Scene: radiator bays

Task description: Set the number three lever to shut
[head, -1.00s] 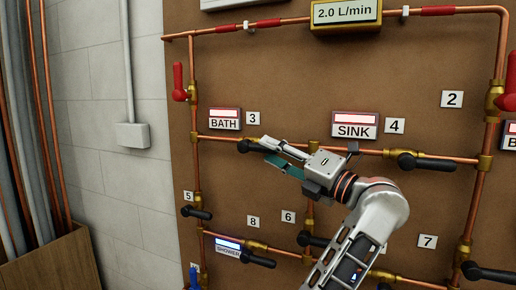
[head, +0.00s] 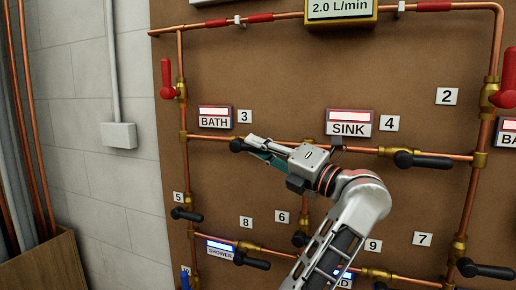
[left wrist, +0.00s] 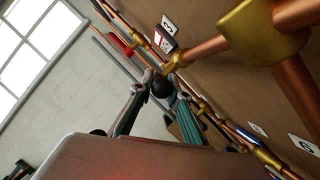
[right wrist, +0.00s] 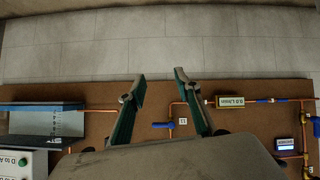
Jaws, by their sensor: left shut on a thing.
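The number three lever (head: 236,145) is black and sits under the BATH plate and the 3 label (head: 244,116). Its end shows left of my left fingertips, lying roughly along the horizontal copper pipe. My left gripper (head: 250,148) is shut on this lever, coming from the right. In the left wrist view the lever's dark round end (left wrist: 162,89) is between the fingertips, with a brass fitting (left wrist: 174,63) just beyond. The fingers hide part of the lever and its valve. My right gripper (right wrist: 160,85) is open and empty, over another part of the board.
The SINK plate (head: 349,123) and the number four lever (head: 422,160) are to the right. A red lever (head: 168,80) stands upper left. Lever five (head: 186,214) and the SHOWER lever (head: 252,261) are below. Pipes run close around my left arm.

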